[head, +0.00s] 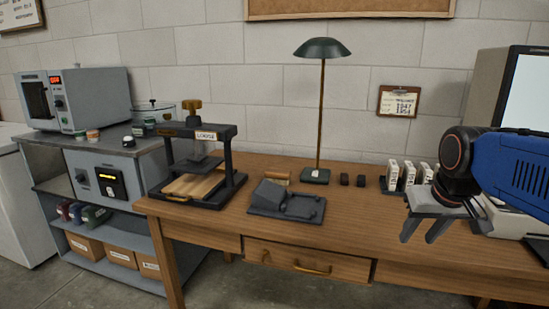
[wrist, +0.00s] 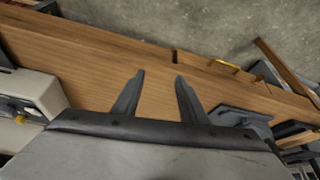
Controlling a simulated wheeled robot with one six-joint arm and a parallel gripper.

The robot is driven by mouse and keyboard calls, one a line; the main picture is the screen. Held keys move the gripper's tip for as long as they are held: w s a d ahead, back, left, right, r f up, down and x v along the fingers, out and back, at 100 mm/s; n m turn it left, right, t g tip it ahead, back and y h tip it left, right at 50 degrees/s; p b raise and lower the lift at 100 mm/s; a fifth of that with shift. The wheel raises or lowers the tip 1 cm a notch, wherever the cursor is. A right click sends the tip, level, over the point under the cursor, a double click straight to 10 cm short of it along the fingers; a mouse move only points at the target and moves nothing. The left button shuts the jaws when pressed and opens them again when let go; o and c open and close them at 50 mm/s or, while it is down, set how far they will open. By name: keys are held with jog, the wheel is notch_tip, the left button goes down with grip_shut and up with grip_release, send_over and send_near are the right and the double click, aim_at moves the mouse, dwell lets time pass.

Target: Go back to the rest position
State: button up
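My gripper (head: 425,229) hangs over the right part of the wooden desk (head: 375,215) in the head view, at the end of my blue and black arm. Its two fingers point down and stand apart with nothing between them. In the wrist view the fingertips of my gripper (wrist: 160,75) are also spread, with bare desk top (wrist: 95,60) and its front edge beyond them. No object is held.
A black press (head: 230,160) stands at the desk's left, with a dark grey fixture (head: 290,204) beside it. A green lamp (head: 322,48) stands behind. White upright pieces (head: 408,173) and a monitor (head: 525,95) are near my arm. The desk's front middle is clear.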

jog(key=s+a+f+n, duration=0.1)
jog(key=s+a+f, duration=0.3)
jog(key=s+f, duration=0.6)
jog(key=s, duration=0.3)
jog(key=shift+s+f+y, duration=0.2)
jog(key=shift+f+y, duration=0.1)
jog(key=shift+f, duration=0.05)
